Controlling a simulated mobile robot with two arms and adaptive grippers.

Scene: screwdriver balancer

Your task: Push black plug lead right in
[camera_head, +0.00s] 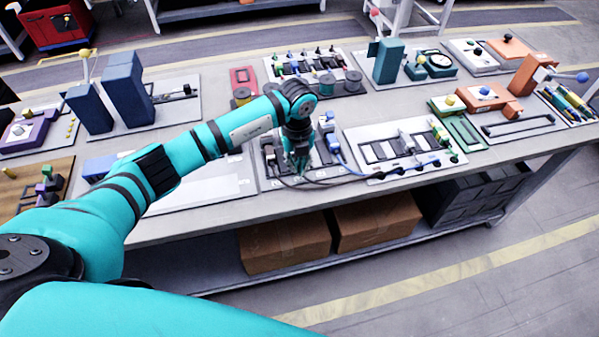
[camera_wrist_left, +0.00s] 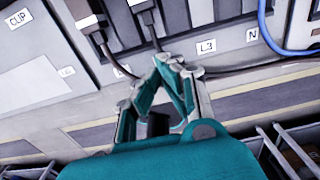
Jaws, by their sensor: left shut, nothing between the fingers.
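In the left wrist view a black plug lead (camera_wrist_left: 147,14) sits at the socket panel's slot left of the one labelled L3. How deep it sits I cannot tell. A brownish-dark plug lead (camera_wrist_left: 90,22) is in the slot to its left. My left gripper (camera_wrist_left: 178,66) is shut and empty, its tips just below the black plug and near its cable. Whether they touch I cannot tell. In the head view the left gripper (camera_head: 299,163) is over the socket panel (camera_head: 272,185) and hides part of it. My right gripper is not in view.
A blue lead (camera_wrist_left: 275,42) curves in by the N label. Dark cables (camera_head: 320,183) trail right from the panel across the front of the bench. A white board with black slots (camera_head: 375,175) stands to the right. Cardboard boxes (camera_head: 285,243) are on the lower shelf.

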